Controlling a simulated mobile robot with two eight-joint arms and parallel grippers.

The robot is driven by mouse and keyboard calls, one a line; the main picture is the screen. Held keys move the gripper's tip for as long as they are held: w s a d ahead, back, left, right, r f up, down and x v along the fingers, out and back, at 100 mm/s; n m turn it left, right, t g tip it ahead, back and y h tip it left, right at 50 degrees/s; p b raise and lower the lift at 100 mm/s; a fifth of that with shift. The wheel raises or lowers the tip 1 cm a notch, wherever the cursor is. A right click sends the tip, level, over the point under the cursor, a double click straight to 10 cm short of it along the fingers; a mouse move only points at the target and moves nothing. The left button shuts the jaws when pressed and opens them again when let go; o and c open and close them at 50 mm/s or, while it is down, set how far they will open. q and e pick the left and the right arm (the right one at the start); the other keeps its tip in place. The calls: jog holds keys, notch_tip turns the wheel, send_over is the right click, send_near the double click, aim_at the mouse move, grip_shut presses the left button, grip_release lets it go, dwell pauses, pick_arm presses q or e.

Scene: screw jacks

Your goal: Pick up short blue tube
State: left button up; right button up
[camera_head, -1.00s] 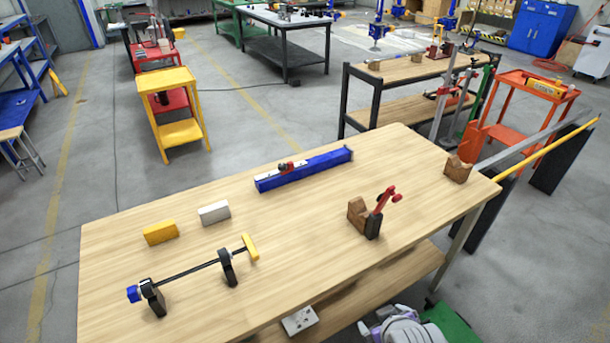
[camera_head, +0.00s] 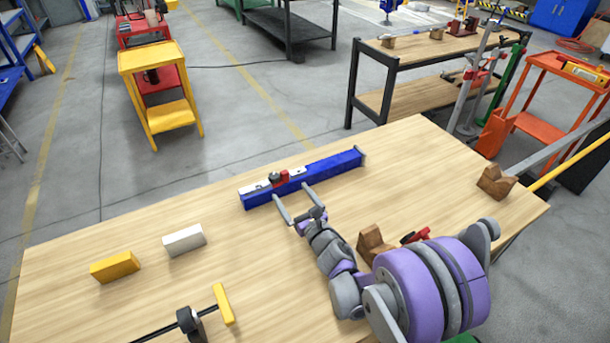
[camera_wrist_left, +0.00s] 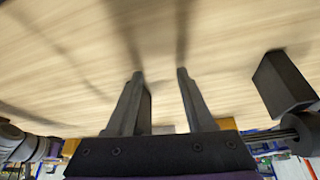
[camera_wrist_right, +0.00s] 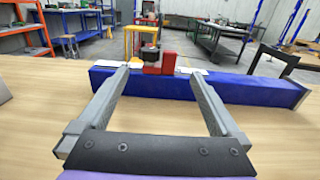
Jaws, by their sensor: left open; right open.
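The short blue tube (camera_head: 330,168) lies along the back of the wooden table in the head view. It also spans the right wrist view (camera_wrist_right: 245,90). A red clamp-like piece with a dark knob (camera_head: 280,178) and a pale strip sit on its left part. My right gripper (camera_head: 291,193) is open and empty, just in front of the tube's near side. In the right wrist view its fingers (camera_wrist_right: 158,75) point at the tube; whether they touch it I cannot tell. My left gripper (camera_wrist_left: 160,73) is open and empty over the bare tabletop, outside the head view.
A white block (camera_head: 184,240) and a yellow block (camera_head: 115,267) lie on the left of the table (camera_head: 220,285). Wooden V-blocks (camera_head: 496,182) lie at right, one beside my right arm.

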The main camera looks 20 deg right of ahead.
aim_at(280, 178)
jog(key=w, duration=0.2)
jog(key=w+a, duration=0.1)
jog(key=w, duration=0.1)
jog(key=shift+w, duration=0.1)
jog(key=w, duration=0.2)
jog(key=w+a+p, duration=0.1)
jog(key=w, duration=0.2)
jog(key=shift+a+r, duration=0.15)
jog(key=shift+r, duration=0.1)
grip_shut()
